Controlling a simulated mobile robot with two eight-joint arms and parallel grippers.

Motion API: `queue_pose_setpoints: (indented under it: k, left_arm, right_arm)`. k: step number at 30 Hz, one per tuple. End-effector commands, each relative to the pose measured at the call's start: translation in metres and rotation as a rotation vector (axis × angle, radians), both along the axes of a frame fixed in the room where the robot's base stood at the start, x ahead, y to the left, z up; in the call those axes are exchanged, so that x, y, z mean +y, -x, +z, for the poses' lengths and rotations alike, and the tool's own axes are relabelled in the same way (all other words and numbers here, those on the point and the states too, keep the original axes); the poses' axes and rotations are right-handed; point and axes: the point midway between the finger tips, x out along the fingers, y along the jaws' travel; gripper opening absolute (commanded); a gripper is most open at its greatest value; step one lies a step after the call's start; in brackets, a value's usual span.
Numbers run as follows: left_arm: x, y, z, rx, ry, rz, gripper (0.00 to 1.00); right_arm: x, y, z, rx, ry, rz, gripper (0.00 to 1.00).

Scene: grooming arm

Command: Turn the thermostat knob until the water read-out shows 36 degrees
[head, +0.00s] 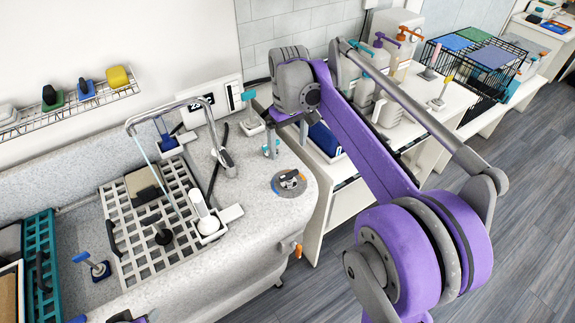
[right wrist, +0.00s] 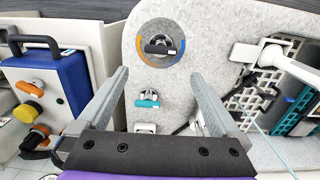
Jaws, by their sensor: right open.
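The thermostat knob is a dark bar-shaped handle (head: 289,181) on a round dial with a blue and orange ring, flat on the speckled tub ledge. In the right wrist view the knob (right wrist: 160,46) lies ahead of the fingertips, its bar roughly crosswise. My right gripper (head: 288,134) is open and empty above the ledge, apart from the knob; its two fingers also show in the right wrist view (right wrist: 158,76). The black read-out (head: 203,103) on the wall panel shows light digits too small to read surely.
A teal-handled tap (right wrist: 147,99) stands on the ledge near the dial. A shower arm (head: 170,112) and white grate (head: 140,235) are to the left. A blue case (right wrist: 57,75) sits beyond the ledge.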

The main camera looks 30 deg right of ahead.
Motion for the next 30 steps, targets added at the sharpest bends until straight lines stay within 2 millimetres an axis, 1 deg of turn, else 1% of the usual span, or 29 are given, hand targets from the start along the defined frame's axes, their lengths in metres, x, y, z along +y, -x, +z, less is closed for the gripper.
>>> queue_pose_setpoints:
  k: [9, 12, 15, 18, 21, 28, 29, 30]
  left_arm:
    - [0.000, 0.003, -0.006, 0.005, 0.000, 0.000, 0.50]
    - [0.000, 0.003, -0.007, 0.006, 0.000, 0.000, 0.50]
    - [0.000, 0.003, -0.007, 0.006, 0.000, 0.000, 0.50]
    - [0.000, 0.003, -0.008, 0.006, 0.000, 0.000, 0.50]
    - [0.000, 0.003, -0.008, 0.006, 0.000, 0.000, 0.50]
    - [0.000, 0.003, -0.008, 0.006, 0.000, 0.000, 0.50]
    - [0.000, 0.003, -0.008, 0.006, 0.000, 0.000, 0.50]
    - [0.000, 0.003, -0.008, 0.006, 0.000, 0.000, 0.50]
  right_arm:
    - [0.000, 0.000, -0.060, 0.000, 0.000, 0.000, 1.00]
    - [0.000, 0.001, -0.076, -0.001, 0.000, 0.000, 1.00]
    - [0.000, 0.000, -0.088, -0.001, 0.000, 0.000, 1.00]
    - [0.000, 0.000, -0.095, -0.001, 0.000, 0.000, 1.00]
    - [0.000, 0.000, -0.098, -0.001, 0.000, 0.000, 1.00]
    - [0.000, 0.000, -0.099, -0.001, 0.000, 0.000, 1.00]
    - [0.000, 0.000, -0.099, -0.001, 0.000, 0.000, 0.96]
    - [0.000, 0.000, -0.099, -0.001, 0.000, 0.000, 0.89]
